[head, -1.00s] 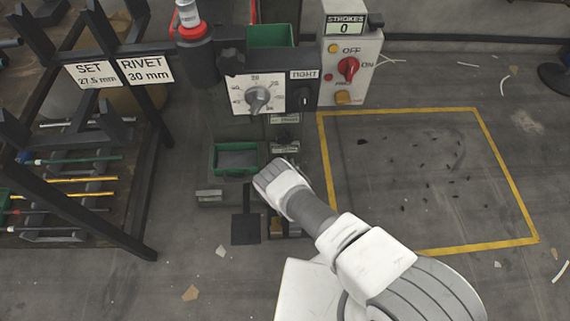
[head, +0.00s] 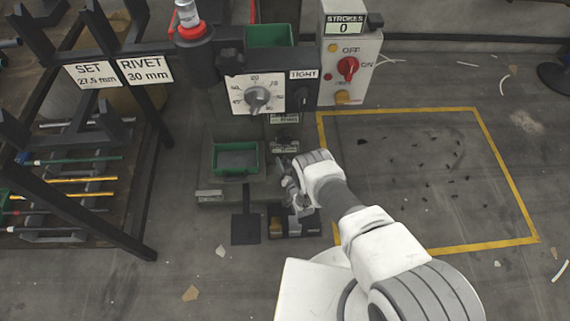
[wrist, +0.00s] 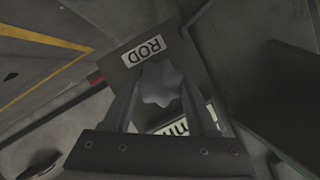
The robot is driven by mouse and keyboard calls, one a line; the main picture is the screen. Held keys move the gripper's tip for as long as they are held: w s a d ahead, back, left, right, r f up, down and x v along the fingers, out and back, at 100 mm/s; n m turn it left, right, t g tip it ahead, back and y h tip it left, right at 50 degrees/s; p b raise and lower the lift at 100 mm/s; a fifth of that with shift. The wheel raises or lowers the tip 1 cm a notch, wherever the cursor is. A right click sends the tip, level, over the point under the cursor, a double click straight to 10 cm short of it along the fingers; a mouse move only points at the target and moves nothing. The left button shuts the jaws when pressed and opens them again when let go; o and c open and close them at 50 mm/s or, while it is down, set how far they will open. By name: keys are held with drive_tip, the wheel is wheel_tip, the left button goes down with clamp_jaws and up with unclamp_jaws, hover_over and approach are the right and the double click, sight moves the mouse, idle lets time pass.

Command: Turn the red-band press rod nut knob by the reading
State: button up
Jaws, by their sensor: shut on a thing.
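The rod nut knob (wrist: 160,84) is a grey lobed knob in the wrist view, in front of a dark plate with an upside-down "ROD" label (wrist: 144,52). My gripper (wrist: 159,92) has one finger on each side of the knob and is shut on it. In the head view my gripper (head: 290,185) is low at the front right of the press (head: 225,120), and the knob is hidden there. A small red patch (wrist: 95,78) shows beside the plate. Signs read "SET 27.5 mm" (head: 90,75) and "RIVET 30 mm" (head: 145,70).
A dial (head: 257,95) and a "TIGHT" label (head: 304,75) are above. A switch box (head: 350,55) shows strokes 0. A green tray (head: 214,160) is left of my gripper. A dark rack (head: 80,200) stands left. Yellow-outlined floor (head: 420,180) at right holds only small bits.

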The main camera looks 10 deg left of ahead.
drive_tip(key=shift+m+y, duration=0.3)
drive_tip(key=shift+m, duration=0.1)
idle(0.3)
drive_tip(key=o, duration=1.4)
drive_tip(key=shift+c, duration=0.2)
drive_tip(key=shift+s+d+r, duration=0.1)
drive_tip(key=shift+s, duration=0.05)
